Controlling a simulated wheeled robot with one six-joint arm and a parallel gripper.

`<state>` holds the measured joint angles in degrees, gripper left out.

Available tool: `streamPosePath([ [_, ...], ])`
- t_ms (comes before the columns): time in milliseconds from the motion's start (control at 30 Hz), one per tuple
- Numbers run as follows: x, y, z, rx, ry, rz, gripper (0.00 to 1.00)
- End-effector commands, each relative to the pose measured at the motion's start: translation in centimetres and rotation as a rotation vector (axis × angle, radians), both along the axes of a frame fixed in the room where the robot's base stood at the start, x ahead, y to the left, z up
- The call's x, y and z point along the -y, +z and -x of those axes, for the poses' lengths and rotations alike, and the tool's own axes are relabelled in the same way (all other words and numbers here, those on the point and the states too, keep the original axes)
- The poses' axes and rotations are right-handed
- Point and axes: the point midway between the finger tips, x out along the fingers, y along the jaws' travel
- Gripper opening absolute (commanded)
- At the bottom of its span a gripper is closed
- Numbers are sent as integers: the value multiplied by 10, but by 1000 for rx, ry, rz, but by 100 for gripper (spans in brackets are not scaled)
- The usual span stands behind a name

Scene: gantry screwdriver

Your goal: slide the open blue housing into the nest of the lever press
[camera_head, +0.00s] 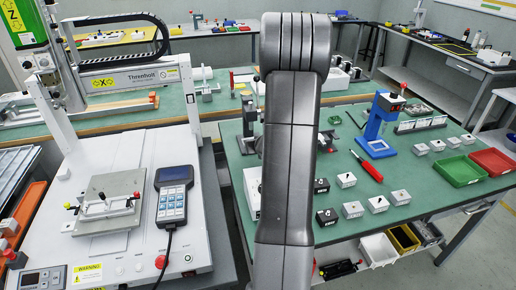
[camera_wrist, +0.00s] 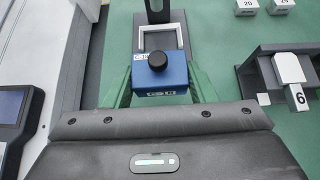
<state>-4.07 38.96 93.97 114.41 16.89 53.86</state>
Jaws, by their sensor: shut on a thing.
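My gripper (camera_wrist: 161,92) is shut on the housing, a green finger at each side. Just ahead is a light, square-cornered frame (camera_wrist: 178,35) on a dark base, seemingly the nest of the lever press. A black upright (camera_wrist: 157,8) stands behind it. The housing's far edge meets or overlaps the frame's near end. My arm hides this in the head view.
A dark fixture with a white block marked 6 (camera_wrist: 291,70) stands close at right. Small white blocks (camera_wrist: 245,6) lie beyond. In the head view a blue press (camera_head: 378,130), a red-handled tool (camera_head: 367,166) and green and red trays (camera_head: 457,170) share the green table.

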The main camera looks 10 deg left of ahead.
Motion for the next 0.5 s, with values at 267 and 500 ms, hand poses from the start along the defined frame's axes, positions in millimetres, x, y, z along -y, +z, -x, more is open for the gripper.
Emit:
streamPosePath([
  [267, -5, -17, -12, -1, 1, 1, 23],
  [500, -9, -31, -23, -1, -1, 0, 23],
])
